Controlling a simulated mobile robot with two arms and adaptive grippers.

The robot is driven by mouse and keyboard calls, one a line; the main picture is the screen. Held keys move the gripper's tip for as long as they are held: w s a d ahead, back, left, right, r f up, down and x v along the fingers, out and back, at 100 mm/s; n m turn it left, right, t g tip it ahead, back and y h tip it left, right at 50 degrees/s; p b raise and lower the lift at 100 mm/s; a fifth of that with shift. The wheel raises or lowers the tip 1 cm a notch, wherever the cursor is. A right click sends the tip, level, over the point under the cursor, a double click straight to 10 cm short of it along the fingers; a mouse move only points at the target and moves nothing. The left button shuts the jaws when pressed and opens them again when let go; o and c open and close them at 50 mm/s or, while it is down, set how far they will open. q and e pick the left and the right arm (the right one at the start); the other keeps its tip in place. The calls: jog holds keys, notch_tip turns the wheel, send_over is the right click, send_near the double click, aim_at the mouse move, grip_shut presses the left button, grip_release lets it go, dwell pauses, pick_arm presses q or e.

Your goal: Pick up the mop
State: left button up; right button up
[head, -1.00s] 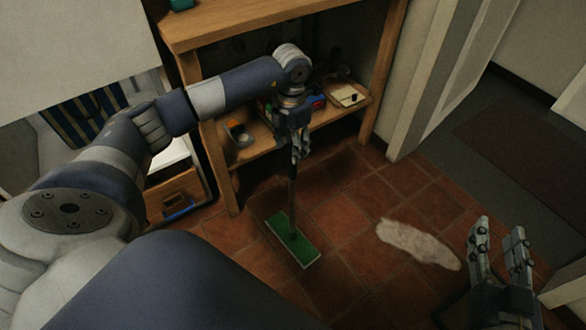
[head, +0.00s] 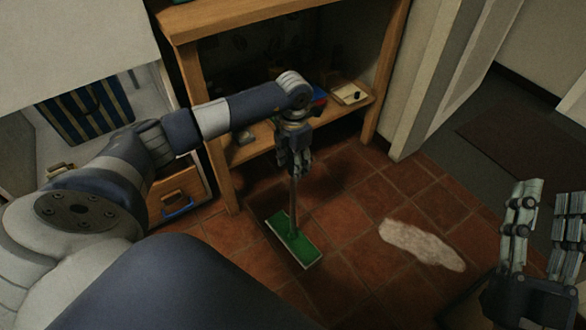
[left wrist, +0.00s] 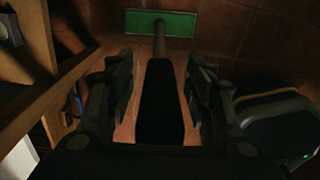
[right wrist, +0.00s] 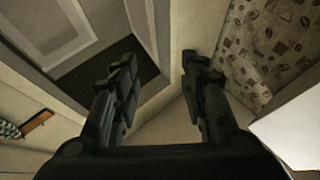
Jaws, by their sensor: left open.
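The mop has a flat green head (head: 292,240) resting on the tiled floor in front of the wooden shelf, with its handle (head: 293,194) rising toward my left gripper. My left gripper (head: 295,168) is over the handle, its fingers pointing down. In the left wrist view the dark handle grip (left wrist: 160,100) lies between the two open fingers (left wrist: 160,85), with gaps on both sides. The green head (left wrist: 160,22) shows beyond the fingertips. My right gripper (head: 545,205) is open and empty at the lower right, and its spread fingers (right wrist: 158,72) also show in the right wrist view.
The wooden shelf (head: 235,22) stands close behind my left gripper, with small items on its lower board. A pale irregular patch (head: 422,244) lies on the floor right of the mop. A doorway with a dark mat (head: 530,140) is at the right.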

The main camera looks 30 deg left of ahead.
pick_arm(q)
jog(key=shift+f, duration=0.55)
grip_shut()
pick_arm(e)
jog(key=shift+s+r+t, duration=0.55)
jog(key=shift+r+t, duration=0.05)
jog(key=shift+r, duration=0.2)
pick_arm(q)
jog(key=shift+r, duration=0.15)
pick_arm(e)
jog(key=shift+w, duration=0.1)
